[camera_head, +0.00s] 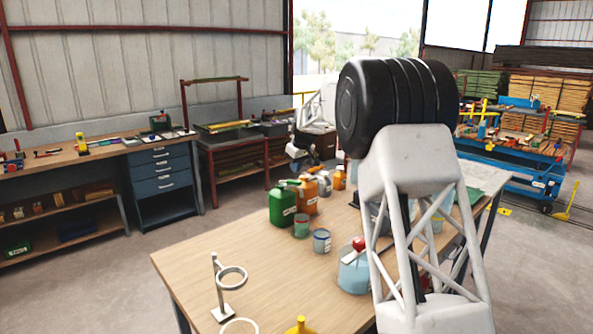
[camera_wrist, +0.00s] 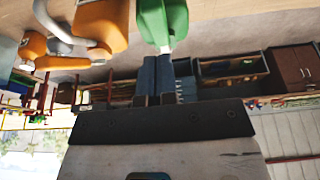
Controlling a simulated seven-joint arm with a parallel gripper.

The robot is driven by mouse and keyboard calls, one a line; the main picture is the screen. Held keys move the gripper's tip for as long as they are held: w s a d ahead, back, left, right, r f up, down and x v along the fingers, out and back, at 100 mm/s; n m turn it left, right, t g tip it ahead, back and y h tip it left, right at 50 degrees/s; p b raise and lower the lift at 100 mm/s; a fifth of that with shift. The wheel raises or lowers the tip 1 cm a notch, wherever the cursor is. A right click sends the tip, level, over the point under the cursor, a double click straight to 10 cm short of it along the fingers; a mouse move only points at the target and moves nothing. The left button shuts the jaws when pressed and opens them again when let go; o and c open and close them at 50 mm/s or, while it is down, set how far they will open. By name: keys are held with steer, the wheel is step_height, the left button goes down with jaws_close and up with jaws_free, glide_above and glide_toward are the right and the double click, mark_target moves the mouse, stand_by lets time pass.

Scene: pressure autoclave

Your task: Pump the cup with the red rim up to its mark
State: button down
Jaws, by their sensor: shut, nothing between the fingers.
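A small cup with a reddish rim (camera_head: 301,228) stands on the wooden table (camera_head: 190,262), in front of the green can. Its mark is too small to make out. Just right of it stands a similar cup with a bluish rim (camera_head: 321,243). A clear jar of pale blue liquid (camera_head: 352,276) with a red pump head (camera_head: 359,243) stands nearer, partly behind my arm. My gripper (camera_head: 298,160) is beyond the cans at the table's far side, small and dark. In the wrist view its fingers (camera_wrist: 156,64) are together and empty, apart from the cans.
A green can (camera_head: 283,206) and an orange can (camera_head: 307,196) stand behind the cups; they show upside down in the wrist view. A stand with rings (camera_head: 222,285) and a yellow-topped thing (camera_head: 299,326) are at the near edge. The table's left middle is clear.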

steer(key=w+a+v, duration=0.1)
steer(key=v, duration=1.1)
steer(key=shift+r, duration=0.4)
steer(key=shift+a, duration=0.15)
steer(key=m+h, duration=0.4)
steer(key=m, duration=1)
glide_above(294, 181)
steer(key=a, duration=0.2)
steer(key=f, duration=0.2)
steer(key=m, duration=0.2)
steer(key=a+m+g+h, duration=0.1)
steer(key=m, duration=0.1)
steer(key=shift+a+h, duration=0.15)
steer(key=shift+h, duration=0.15)
steer(key=shift+f, duration=0.15)
steer(key=x, duration=1.2)
steer(key=shift+s+f, duration=0.1)
steer(key=shift+s, duration=0.25)
steer(key=shift+s+f, duration=0.1)
steer(key=shift+f, duration=0.6)
